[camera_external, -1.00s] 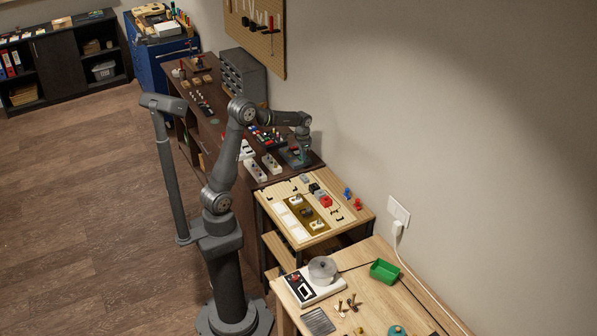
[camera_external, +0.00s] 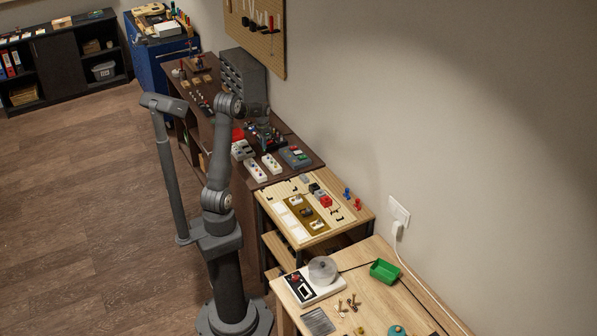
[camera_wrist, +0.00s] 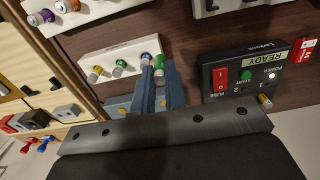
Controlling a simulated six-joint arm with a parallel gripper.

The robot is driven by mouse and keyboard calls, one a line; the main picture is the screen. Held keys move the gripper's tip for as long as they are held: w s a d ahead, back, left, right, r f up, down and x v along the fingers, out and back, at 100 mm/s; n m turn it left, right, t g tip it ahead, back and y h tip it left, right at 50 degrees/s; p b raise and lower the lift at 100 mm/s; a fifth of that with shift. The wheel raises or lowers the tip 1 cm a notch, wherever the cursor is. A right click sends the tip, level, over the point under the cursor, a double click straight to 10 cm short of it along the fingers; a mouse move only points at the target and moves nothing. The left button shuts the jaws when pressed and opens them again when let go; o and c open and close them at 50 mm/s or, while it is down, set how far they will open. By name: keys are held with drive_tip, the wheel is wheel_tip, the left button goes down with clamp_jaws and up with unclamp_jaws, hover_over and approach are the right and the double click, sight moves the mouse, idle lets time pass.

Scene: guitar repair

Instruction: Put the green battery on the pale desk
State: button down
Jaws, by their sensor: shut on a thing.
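My gripper (camera_wrist: 161,72) is shut on the green battery (camera_wrist: 158,62), of which only a small part shows between the fingertips. In the external view my gripper (camera_external: 264,137) hangs over the dark bench, and the battery cannot be made out there. Two pale wood tops stand nearer the camera: a small one (camera_external: 345,228) beside the dark bench, and a larger desk (camera_external: 376,308) at the lower right. Which of them is the pale desk, I cannot tell for sure. The small top (camera_wrist: 15,65) shows at the left of the wrist view.
A black device (camera_wrist: 236,62) with a READY display stands right of my fingers. White holders (camera_wrist: 101,55) with coloured cells stand left of them. The larger desk carries a green bin (camera_external: 384,271), a white device with a grey spool (camera_external: 321,269) and small parts.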

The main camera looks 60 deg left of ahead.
drive_tip(key=a, duration=0.1)
drive_tip(key=a+f, duration=0.2)
drive_tip(key=shift+s+a, duration=0.15)
drive_tip(key=shift+s, duration=0.15)
drive_tip(key=shift+a+f, duration=0.1)
drive_tip(key=shift+f, duration=1.95)
drive_tip(key=c, duration=1.5)
unclamp_jaws()
drive_tip(key=shift+f, duration=0.15)
drive_tip(key=shift+o, duration=0.2)
wheel_tip(320, 180, up, 11)
drive_tip(key=shift+r, duration=0.2)
drive_tip(key=shift+o, duration=0.5)
drive_tip(key=shift+r, duration=0.45)
